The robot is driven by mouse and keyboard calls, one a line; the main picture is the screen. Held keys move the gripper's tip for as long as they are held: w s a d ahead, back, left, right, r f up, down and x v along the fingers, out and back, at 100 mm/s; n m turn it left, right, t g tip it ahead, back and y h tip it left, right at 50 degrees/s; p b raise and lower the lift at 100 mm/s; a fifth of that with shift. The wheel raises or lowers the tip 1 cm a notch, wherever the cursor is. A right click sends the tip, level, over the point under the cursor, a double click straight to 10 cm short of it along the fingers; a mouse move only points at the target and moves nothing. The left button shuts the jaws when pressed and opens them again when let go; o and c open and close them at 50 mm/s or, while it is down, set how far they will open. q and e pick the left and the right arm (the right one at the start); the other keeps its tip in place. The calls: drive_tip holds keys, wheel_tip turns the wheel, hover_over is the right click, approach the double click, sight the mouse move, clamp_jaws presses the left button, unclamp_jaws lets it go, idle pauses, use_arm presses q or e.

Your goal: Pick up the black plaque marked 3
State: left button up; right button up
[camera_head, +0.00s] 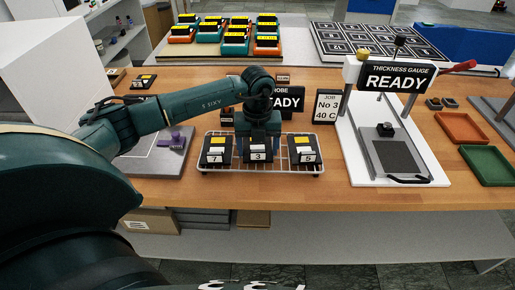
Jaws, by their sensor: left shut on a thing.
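The black plaque marked 3 (258,156) is in the middle of the white wire rack (212,174), between the plaque marked 7 (216,156) and the plaque marked 5 (306,157). My left gripper (258,142) comes down from above onto the plaque marked 3 and is shut on it. The fingertips are partly hidden. I cannot tell whether the plaque is clear of the rack. My right gripper is not in view.
A thickness gauge (393,75) marked READY stands to the right on a white base. An orange tray (462,127) and a green tray (487,164) lie at the far right. The table's front strip is clear.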

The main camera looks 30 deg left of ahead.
use_arm(q)
drive_tip(key=shift+c, duration=1.1)
